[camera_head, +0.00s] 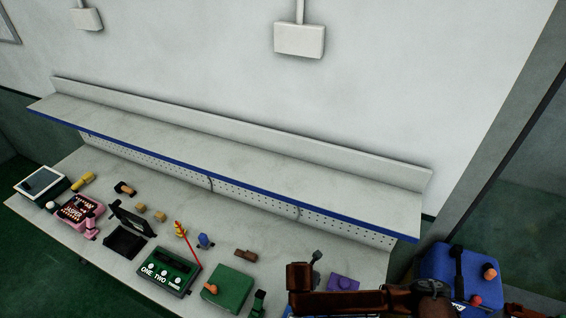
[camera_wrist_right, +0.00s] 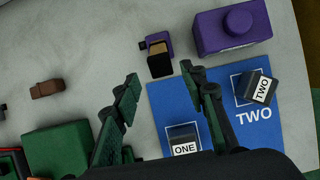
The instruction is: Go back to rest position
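My right gripper (camera_wrist_right: 160,105) shows in the right wrist view, with its two dark fingers spread apart and nothing between the tips. It is above the bench, at the left edge of a blue mat (camera_wrist_right: 160,98). In the head view, reddish-brown links of my right arm (camera_head: 375,302) reach in along the lower right, over the bench. My left gripper does not show in either view.
The bench (camera_head: 335,262) holds a green box (camera_head: 230,288), a "ONE TWO" panel (camera_head: 168,270) and several small items. Blocks marked ONE (camera_wrist_right: 183,140) and TWO (camera_wrist_right: 256,88) sit on the mat near a purple box (camera_wrist_right: 228,30). A shelf (camera_head: 230,150) runs behind.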

